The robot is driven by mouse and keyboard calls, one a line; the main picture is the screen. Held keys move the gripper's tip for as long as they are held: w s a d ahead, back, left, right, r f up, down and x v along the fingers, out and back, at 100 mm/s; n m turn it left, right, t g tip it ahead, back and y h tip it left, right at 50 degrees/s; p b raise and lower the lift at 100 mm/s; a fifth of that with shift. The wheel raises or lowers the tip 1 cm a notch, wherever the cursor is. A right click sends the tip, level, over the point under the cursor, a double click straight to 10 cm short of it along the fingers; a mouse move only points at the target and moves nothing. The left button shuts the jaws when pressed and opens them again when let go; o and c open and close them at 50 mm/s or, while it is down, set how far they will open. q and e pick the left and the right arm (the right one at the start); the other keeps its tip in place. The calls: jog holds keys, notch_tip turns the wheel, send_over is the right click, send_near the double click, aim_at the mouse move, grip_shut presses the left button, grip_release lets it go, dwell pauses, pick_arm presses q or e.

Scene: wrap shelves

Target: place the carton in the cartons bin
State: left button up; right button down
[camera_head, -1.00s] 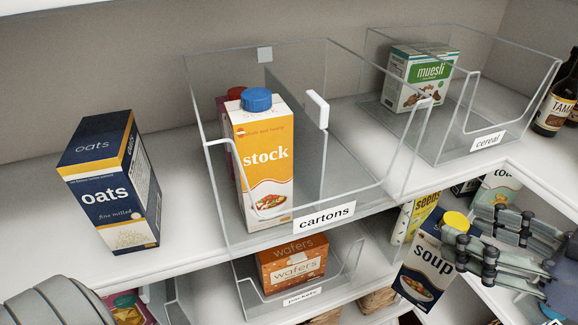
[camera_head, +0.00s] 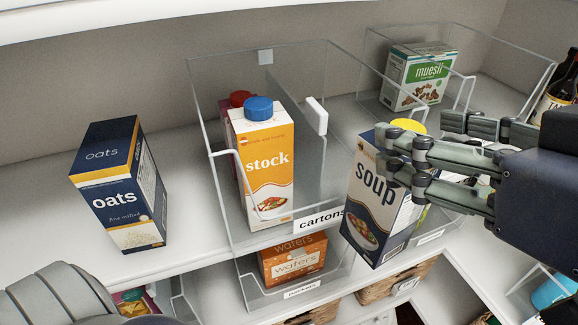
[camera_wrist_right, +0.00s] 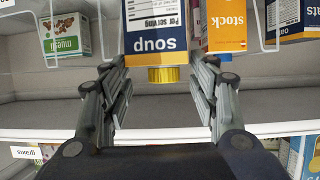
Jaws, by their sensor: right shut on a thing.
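A blue and white soup carton (camera_head: 376,205) with a yellow cap is held by my right gripper (camera_head: 400,160), whose fingers are shut around its upper part. The carton is tilted a little and hangs in front of the right part of the cartons bin, partly covering its label. In the right wrist view the soup carton (camera_wrist_right: 155,35) sits between the fingers (camera_wrist_right: 160,85). The clear cartons bin (camera_head: 222,190) stands on the upper shelf. An orange and white stock carton (camera_head: 265,165) and a mostly hidden carton with a red cap (camera_head: 240,98) stand in its left part. My left gripper is not visible.
A clear divider with a white tab (camera_head: 316,115) splits the cartons bin; its right part looks empty. An oats box (camera_head: 118,185) stands left of it. The cereal bin to the right holds a muesli box (camera_head: 418,76). A wafers box (camera_head: 293,260) is below.

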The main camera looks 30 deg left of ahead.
jog(key=r, duration=0.1)
jog(key=s+r+m+t+h+p, duration=0.1)
jog(key=s+a+r+m+t, duration=0.1)
jog(key=r, duration=0.1)
jog(key=shift+h+p, duration=0.4)
jog(key=shift+w+a+p, duration=0.4)
jog(key=shift+w+p, duration=0.2)
jog(key=shift+p, duration=0.05)
jog(key=shift+w+a+p, duration=0.35)
jog(key=shift+w+p, duration=0.2)
jog(key=shift+p, duration=0.05)
jog(key=p+x, duration=0.1)
jog(key=p, duration=0.2)
jog(key=shift+w+a, duration=0.2)
jog(key=shift+w, duration=0.1)
jog(key=p+x, duration=0.1)
jog(key=x, duration=1)
jog(key=shift+w+d+f+p, duration=0.25)
jog(key=shift+w+p, duration=0.1)
jog(key=shift+w, duration=0.2)
jog(key=shift+a+f, duration=0.1)
